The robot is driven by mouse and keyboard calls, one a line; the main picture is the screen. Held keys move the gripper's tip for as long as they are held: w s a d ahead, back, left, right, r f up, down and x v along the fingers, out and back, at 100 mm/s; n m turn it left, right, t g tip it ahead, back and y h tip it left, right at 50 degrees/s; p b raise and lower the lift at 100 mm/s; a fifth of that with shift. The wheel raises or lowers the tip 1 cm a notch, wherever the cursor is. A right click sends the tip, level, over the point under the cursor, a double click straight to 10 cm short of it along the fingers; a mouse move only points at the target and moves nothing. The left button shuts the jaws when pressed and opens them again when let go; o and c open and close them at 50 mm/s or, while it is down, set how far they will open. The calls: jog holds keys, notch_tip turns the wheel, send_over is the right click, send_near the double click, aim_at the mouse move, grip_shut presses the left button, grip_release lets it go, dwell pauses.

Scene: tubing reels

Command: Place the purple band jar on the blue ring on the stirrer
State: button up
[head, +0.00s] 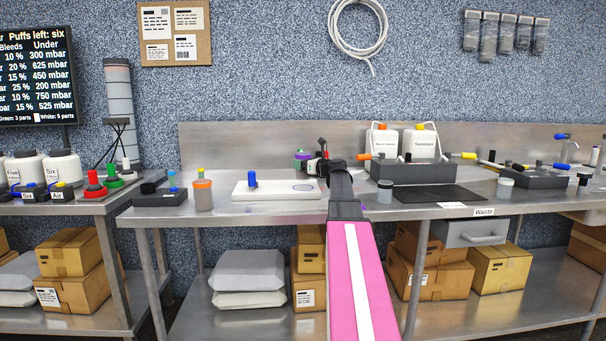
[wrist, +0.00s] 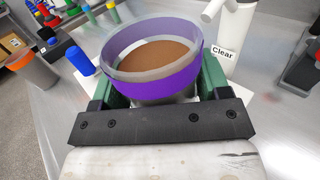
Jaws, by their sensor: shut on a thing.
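The purple band jar (wrist: 155,65) is between the green fingers of my gripper (wrist: 150,88), which is shut on it. It looks open at the top, with brown contents. In the head view, its purple band (head: 301,156) shows beside my gripper (head: 312,160), above or behind the stirrer; its exact height is unclear. The blue ring (head: 303,187) is an outline on the stirrer's right part and looks empty. In the wrist view the ring is hidden, while the blue knob (wrist: 81,60) shows.
A white item labelled Clear (wrist: 232,42) stands beyond the held jar.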

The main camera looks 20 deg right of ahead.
jog(key=shift+f, duration=1.85)
jog(key=shift+f, duration=0.1)
jog(key=o, duration=1.1)
jog(key=shift+s, duration=0.15)
jog(key=v, duration=1.1)
jog(key=shift+s+d, duration=0.15)
jog(key=shift+s, duration=0.2)
